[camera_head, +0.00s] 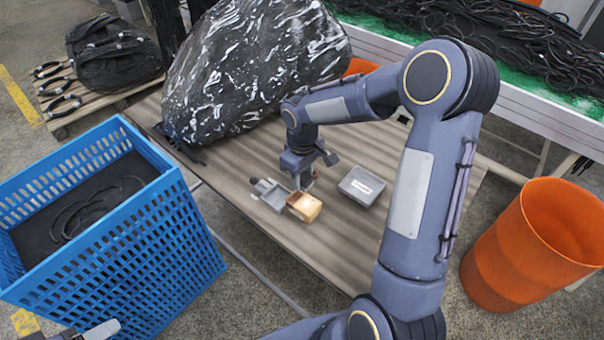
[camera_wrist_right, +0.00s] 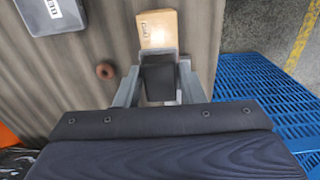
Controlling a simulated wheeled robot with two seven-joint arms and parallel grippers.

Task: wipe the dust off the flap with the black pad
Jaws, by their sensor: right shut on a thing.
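My right gripper (camera_head: 305,180) is low over the wooden table, and it also shows in the right wrist view (camera_wrist_right: 158,82). Its fingers are shut on a dark block, which looks like the black pad (camera_wrist_right: 158,76). A tan block (camera_wrist_right: 158,30) with a small label lies just beyond the pad in the wrist view; it also shows in the head view (camera_head: 304,206). I cannot tell whether they touch. I cannot pick out the flap or any dust for sure.
A grey labelled box (camera_head: 362,186) stands on the table (camera_head: 335,235) right of the tan block. A large black speckled bundle (camera_head: 255,70) covers the table's back. A blue crate (camera_head: 160,240) stands left, an orange bin (camera_head: 500,265) right. A brown ring (camera_wrist_right: 105,71) shows beside my right gripper.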

